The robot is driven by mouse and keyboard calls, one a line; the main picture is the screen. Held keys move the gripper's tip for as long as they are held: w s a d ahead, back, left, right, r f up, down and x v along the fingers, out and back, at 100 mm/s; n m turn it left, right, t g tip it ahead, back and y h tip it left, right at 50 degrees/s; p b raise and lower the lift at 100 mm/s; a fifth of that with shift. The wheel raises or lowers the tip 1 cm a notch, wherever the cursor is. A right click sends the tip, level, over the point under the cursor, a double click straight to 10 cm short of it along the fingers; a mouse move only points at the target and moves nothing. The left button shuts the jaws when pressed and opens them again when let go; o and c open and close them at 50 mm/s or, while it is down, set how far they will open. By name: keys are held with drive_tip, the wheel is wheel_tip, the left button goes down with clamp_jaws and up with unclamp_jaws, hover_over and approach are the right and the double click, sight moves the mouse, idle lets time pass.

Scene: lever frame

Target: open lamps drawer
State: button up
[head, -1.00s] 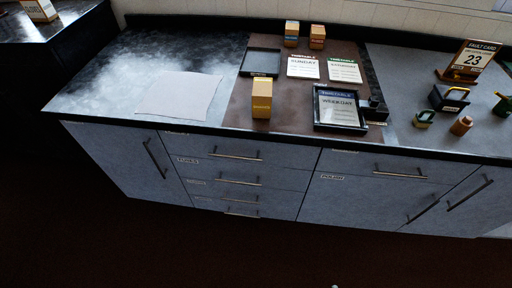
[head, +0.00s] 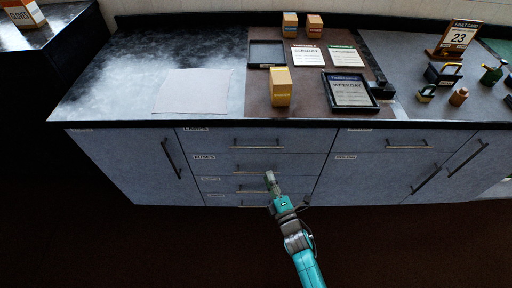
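The counter's drawer stack shows in the head view, with all fronts closed flush. It has a top drawer (head: 223,141), a second drawer labelled FUSES (head: 228,164), a third drawer (head: 225,184) and a bottom drawer (head: 225,199), each with a bar handle. I cannot read a LAMPS label; the other labels are too small or shaded. My gripper (head: 270,177) is in front of the stack, pointing up at the right part of the second and third drawers' handles. It overlaps them in the picture; I cannot tell whether it touches. Its fingers are too small to judge.
A cupboard door (head: 140,165) is left of the stack; a POLISH-labelled front (head: 355,175) is right. On the counter are a yellow box (head: 280,87), a black tray with a card (head: 350,92), a pale sheet (head: 195,92) and small items. The dark floor in front is clear.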

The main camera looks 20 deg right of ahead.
sight(257, 147)
drive_tip(key=shift+n, duration=0.5)
drive_tip(key=w, duration=0.4)
drive_tip(key=w+r, duration=0.1)
drive_tip(key=w, duration=0.4)
drive_tip(key=w+r, duration=0.1)
drive_tip(key=w, duration=0.3)
drive_tip(key=shift+w+a+r, duration=0.15)
drive_tip(key=shift+a+r, duration=0.1)
clamp_jaws()
